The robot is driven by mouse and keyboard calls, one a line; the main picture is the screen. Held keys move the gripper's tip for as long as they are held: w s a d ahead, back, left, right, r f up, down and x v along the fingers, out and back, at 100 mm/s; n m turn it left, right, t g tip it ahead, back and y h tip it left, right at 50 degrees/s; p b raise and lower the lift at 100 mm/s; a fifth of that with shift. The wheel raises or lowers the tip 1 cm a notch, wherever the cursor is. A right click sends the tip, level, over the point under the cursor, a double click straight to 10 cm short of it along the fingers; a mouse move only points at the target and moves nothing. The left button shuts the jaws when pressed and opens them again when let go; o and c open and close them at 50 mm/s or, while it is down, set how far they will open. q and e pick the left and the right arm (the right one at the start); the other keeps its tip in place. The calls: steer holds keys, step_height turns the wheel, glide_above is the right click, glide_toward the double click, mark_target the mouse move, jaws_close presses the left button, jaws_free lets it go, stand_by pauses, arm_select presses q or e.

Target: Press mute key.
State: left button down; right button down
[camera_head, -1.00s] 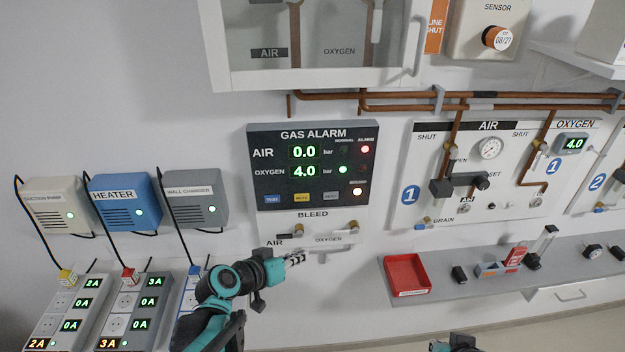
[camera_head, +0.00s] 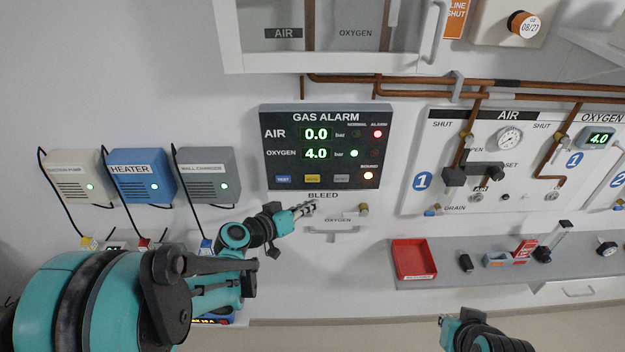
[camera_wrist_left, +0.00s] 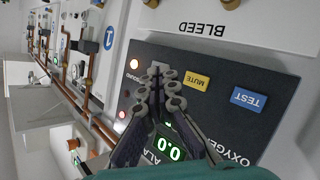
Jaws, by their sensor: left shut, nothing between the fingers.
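The gas alarm panel (camera_head: 272,170) is on the wall in the head view, dark, with AIR 0.0 and OXYGEN 4.0 readouts. Its yellow mute key (camera_head: 312,178) is in the bottom row between the blue test key (camera_head: 283,179) and a grey key (camera_head: 341,178). My left gripper (camera_head: 310,206) is shut and empty, just below the panel near the BLEED label. In the left wrist view, the panel appears turned round. The mute key (camera_wrist_left: 196,80) lies just right of the fingertips (camera_wrist_left: 163,72), which appear apart from it. My right gripper's fingers do not show.
Bleed valves and a handle (camera_head: 333,230) are below the panel. A red tray (camera_head: 413,276) and small items stand on the grey shelf (camera_head: 465,278) at right. Three boxes, including the heater (camera_head: 143,187), hang at left. A cabinet (camera_head: 330,62) is above.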

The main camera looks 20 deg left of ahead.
mark_target(319, 181)
arm_select(q)
steer(key=shift+w+a, duration=0.3)
steer(key=shift+w, duration=0.8)
steer(key=shift+w+a, duration=0.35)
steer(key=shift+w, duration=0.75)
steer(key=shift+w+a, duration=0.3)
steer(key=shift+w, duration=0.8)
steer(key=shift+w+b, duration=0.15)
steer(key=shift+b, duration=0.2)
steer(key=shift+w+a, duration=0.1)
steer(key=shift+w, duration=0.2)
steer(key=shift+w+a, duration=0.1)
steer(key=shift+w, duration=0.15)
steer(key=shift+s, duration=0.15)
steer(key=shift+s+d, duration=0.2)
steer(key=shift+s, duration=0.35)
